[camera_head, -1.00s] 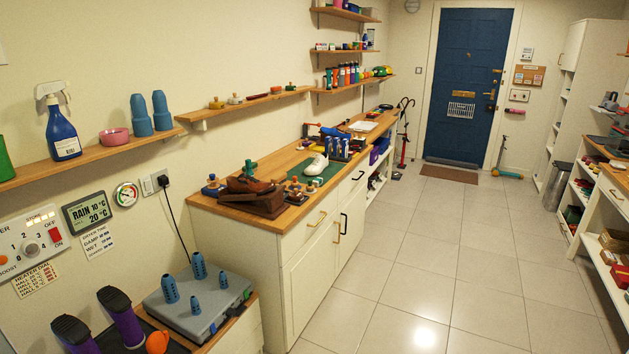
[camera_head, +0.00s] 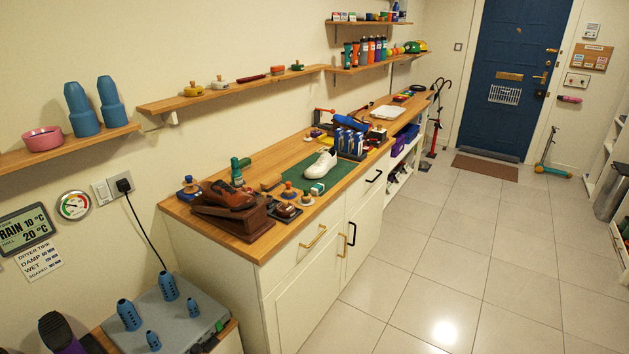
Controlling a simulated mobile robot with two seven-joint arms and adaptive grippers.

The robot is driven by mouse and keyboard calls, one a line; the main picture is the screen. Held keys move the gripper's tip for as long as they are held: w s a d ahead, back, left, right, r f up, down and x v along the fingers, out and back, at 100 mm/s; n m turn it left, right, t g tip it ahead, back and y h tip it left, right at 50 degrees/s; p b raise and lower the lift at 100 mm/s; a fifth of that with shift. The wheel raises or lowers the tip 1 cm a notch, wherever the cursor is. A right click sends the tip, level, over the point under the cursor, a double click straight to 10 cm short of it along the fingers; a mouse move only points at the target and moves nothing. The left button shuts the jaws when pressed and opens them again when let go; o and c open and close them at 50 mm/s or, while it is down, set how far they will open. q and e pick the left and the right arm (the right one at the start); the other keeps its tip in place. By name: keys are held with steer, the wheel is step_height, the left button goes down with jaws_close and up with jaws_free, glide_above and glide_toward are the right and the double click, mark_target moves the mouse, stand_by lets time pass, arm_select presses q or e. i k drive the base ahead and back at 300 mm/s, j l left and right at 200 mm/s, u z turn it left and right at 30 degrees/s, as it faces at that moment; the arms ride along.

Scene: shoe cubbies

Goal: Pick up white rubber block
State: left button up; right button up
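I cannot make out a white rubber block for certain in the head view. A white shoe (camera_head: 320,165) lies on the green mat (camera_head: 345,172) on the wooden counter, and a flat whitish item (camera_head: 386,112) lies farther back on it. Small items around the brown shoe (camera_head: 229,195) and the mat are too small to identify surely. Neither of my grippers is in view.
The counter (camera_head: 287,157) stands along the left wall, with white cabinets (camera_head: 306,289) below. A grey box with blue pegs (camera_head: 180,318) is at the lower left.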

mark_target(318, 187)
steer(key=i+l+u, duration=0.3)
steer(key=i+l, duration=0.55)
steer(key=l, duration=0.15)
